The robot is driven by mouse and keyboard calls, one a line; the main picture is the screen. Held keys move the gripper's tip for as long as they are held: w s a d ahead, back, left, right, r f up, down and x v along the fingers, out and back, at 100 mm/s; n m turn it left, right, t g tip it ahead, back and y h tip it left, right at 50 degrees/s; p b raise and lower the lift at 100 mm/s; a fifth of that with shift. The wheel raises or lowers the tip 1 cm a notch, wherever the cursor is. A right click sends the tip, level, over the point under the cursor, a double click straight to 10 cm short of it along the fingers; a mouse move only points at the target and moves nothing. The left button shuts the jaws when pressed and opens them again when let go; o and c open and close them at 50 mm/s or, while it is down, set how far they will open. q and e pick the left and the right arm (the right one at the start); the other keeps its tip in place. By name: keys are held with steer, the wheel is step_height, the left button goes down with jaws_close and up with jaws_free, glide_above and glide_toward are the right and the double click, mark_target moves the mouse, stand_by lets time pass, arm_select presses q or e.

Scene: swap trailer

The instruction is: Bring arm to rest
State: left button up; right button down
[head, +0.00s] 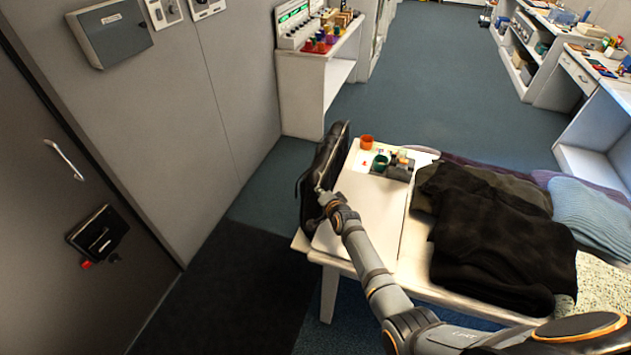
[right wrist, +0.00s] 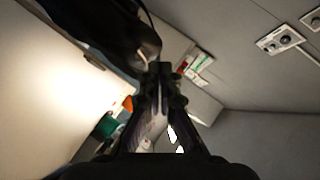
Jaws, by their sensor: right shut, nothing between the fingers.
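My right arm reaches in from the lower right of the head view over the white table (head: 362,223). Its gripper (head: 322,192) is at the table's left end, beside a black bag (head: 322,165) that stands there. In the right wrist view the fingers (right wrist: 160,72) are shut together with nothing between them. The black bag (right wrist: 110,30) fills the upper left there, close to the fingertips; I cannot tell whether they touch it. My left gripper is not in view.
An orange cup (head: 366,142) and a green cup (head: 380,163) stand at the table's far end. Dark folded clothes (head: 500,240) cover its right part. A grey door (head: 60,190) is at left. The floor (head: 430,80) beyond the table is clear.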

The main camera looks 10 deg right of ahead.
steer(key=s+a+r, duration=0.3)
steer(key=r, duration=0.1)
steer(key=shift+r, duration=0.25)
steer(key=shift+s, duration=0.15)
